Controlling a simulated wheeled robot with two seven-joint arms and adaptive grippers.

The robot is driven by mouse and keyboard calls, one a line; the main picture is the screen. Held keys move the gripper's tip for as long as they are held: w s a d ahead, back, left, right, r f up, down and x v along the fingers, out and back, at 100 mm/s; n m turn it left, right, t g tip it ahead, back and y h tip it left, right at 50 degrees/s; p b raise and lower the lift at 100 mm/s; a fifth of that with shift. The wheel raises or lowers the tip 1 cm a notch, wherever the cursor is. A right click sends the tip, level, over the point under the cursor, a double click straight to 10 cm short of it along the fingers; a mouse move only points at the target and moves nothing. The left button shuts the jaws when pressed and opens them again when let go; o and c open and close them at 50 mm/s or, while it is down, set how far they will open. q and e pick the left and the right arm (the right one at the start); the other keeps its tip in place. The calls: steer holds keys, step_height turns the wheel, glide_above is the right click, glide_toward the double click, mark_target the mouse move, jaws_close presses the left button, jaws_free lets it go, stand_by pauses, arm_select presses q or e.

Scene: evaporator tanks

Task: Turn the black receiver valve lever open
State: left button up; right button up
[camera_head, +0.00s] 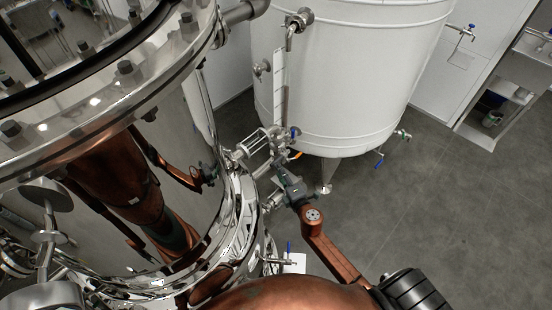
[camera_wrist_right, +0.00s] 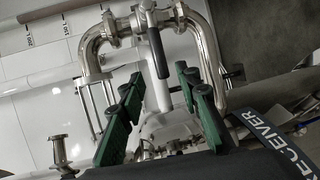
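A black lever (camera_wrist_right: 158,54) shows in the right wrist view, upright among steel pipes, ahead of my fingertips. A dark sign reading "RECEIVER" (camera_wrist_right: 272,138) is at the lower right of that view. My right gripper (camera_wrist_right: 160,84) has its green fingers spread apart with nothing held between them; the lever appears just beyond the gap, apart from the fingers. In the head view my right gripper (camera_head: 279,166) reaches to the pipework between the steel vessel and the white tank. There the black lever cannot be made out behind the gripper. My left gripper is not in view.
A large polished steel vessel (camera_head: 190,115) fills the left, close to my right arm. A white tank (camera_head: 355,70) stands behind the pipework. Steel pipes (camera_wrist_right: 196,35) flank the lever closely. A blue-handled valve (camera_head: 289,248) is near my forearm. The grey floor (camera_head: 450,220) at right is clear.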

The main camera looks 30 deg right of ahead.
mark_target(276, 161)
steer(key=w, duration=0.2)
steer(key=w+d+f+b, duration=0.1)
steer(key=w, duration=0.3)
steer(key=shift+d+f, duration=0.2)
steer(key=shift+f, duration=0.05)
steer(key=shift+w, duration=0.4)
steer(key=shift+c, duration=0.3)
jaws_close()
